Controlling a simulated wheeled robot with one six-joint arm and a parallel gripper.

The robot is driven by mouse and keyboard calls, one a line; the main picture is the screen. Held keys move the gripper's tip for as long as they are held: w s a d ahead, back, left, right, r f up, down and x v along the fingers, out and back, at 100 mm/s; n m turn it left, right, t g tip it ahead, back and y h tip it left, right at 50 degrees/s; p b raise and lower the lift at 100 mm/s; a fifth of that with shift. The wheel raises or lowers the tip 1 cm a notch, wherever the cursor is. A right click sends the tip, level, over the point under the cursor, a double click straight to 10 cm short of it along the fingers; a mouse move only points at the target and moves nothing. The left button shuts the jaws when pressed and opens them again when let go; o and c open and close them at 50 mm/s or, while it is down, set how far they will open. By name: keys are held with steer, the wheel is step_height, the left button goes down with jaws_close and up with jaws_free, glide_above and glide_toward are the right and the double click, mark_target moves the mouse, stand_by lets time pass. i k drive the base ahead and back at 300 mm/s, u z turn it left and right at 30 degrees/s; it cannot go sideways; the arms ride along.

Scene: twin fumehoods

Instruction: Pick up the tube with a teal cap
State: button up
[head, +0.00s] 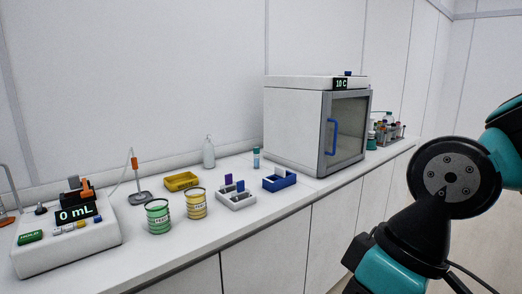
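A small tube with a teal cap (256,158) stands upright on the white counter, just left of the white cabinet. Its body looks pale blue-teal. Another teal-capped container (371,141) stands right of the cabinet, too small to tell whether it is a tube or a bottle. My arm fills the right of the view, in front of the counter and well apart from the tube. The fingers of my gripper do not show.
A white cabinet (295,128) reading "10 C" has a blue-handled glass door. A blue tray (279,182), a grey rack (236,200), a yellow tray (181,181), two beakers and a clear bottle (208,153) are near the tube. A rack of tubes (390,133) stands beyond the cabinet.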

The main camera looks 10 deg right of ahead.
mark_target(256, 149)
steer(key=z, duration=0.05)
steer(key=i, duration=0.25)
steer(key=u, duration=0.15)
steer(key=k, duration=0.5)
steer(key=z, duration=0.7)
steer(key=i, duration=0.9)
steer(key=z, duration=0.45)
steer(key=i, duration=0.8)
steer(key=u, duration=0.95)
steer(key=i, duration=0.95)
steer(key=u, duration=0.75)
